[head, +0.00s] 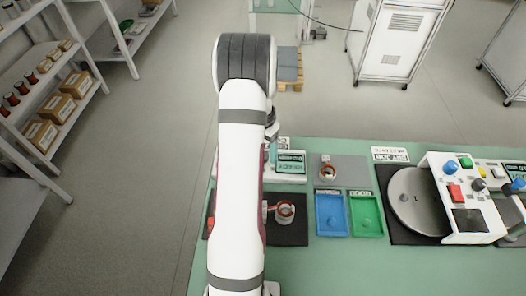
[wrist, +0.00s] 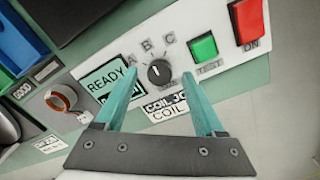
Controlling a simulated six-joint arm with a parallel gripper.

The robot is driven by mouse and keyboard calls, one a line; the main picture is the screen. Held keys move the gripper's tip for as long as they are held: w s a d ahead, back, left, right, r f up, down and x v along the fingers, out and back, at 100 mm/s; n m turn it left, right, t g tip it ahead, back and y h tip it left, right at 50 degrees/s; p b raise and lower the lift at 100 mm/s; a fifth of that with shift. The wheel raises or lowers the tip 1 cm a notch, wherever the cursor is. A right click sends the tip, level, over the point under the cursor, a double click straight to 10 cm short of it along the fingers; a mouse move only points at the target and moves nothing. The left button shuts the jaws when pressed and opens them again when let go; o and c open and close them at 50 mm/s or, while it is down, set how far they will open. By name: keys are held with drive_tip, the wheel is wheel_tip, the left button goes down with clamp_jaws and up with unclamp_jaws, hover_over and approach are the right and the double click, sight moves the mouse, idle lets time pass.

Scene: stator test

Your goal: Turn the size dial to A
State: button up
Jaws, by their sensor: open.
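The size dial (wrist: 158,72) is a small black round knob on a white panel (wrist: 208,22), with the letters A, B and C in an arc above it, A at the left. A short pale mark shows on the knob, but I cannot tell for sure which letter it points to. My gripper (wrist: 162,88) is open. Its two teal fingers stand apart on either side of the space just below the dial, and nothing is between them. In the head view my arm hides the dial and most of the gripper.
A READY screen (wrist: 112,82) is left of the dial. A green TEST button (wrist: 204,47) and a red ON switch (wrist: 246,20) are to its right. A copper-coloured coil (wrist: 60,98) lies at the left. In the head view, blue (head: 332,232) and green (head: 367,232) trays sit on the table.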

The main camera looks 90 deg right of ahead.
drive_tip(key=shift+f, duration=0.5)
clamp_jaws()
drive_tip(key=shift+n, duration=0.3)
drive_tip(key=n, duration=0.3)
drive_tip(key=shift+n, duration=2.5)
